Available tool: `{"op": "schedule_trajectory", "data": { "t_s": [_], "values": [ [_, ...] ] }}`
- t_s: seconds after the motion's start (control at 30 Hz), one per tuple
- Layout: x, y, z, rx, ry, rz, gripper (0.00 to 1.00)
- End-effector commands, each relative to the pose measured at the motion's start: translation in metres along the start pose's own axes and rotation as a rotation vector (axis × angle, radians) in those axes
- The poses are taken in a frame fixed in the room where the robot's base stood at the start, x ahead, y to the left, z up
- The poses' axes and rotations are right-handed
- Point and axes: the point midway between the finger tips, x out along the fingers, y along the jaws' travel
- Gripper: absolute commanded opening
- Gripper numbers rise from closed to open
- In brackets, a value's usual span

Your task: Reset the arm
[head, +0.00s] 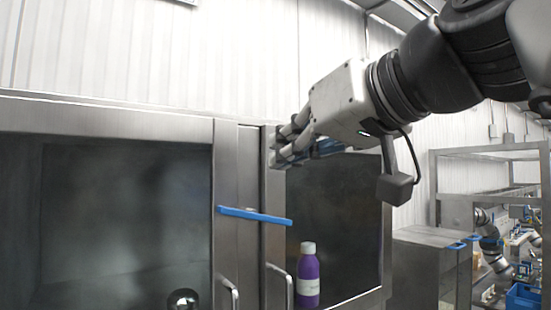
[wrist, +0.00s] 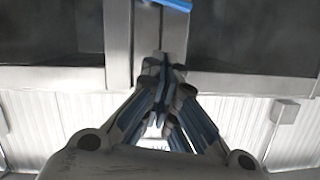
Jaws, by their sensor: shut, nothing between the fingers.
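My gripper (head: 280,150) is raised at the upper middle of the head view, in front of the steel cabinet (head: 110,122) near its top. It points to the left and its fingers are shut with nothing between them. In the wrist view my gripper (wrist: 163,75) shows its fingertips together, in front of the cabinet's middle post and top edge. My arm comes in from the upper right of the head view. I cannot tell whether the fingers touch the cabinet.
A blue bar (head: 254,215) lies across the cabinet doors below my gripper; it also shows in the wrist view (wrist: 176,4). A purple bottle (head: 308,278) with a white cap stands upright in front of the right door. A steel shelf rack (head: 485,153) stands at the right.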

Motion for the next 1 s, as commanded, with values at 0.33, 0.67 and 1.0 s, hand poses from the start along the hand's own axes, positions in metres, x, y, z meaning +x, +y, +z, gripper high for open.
{"op": "schedule_trajectory", "data": {
  "t_s": [0.33,0.67,1.0],
  "values": [
    [-0.009,-0.001,0.0,-0.001,0.0,-0.002,0.0],
    [-0.009,-0.001,0.001,0.0,-0.001,-0.001,0.0],
    [0.011,0.046,0.153,0.14,-0.209,0.146,0.0]
  ]
}}
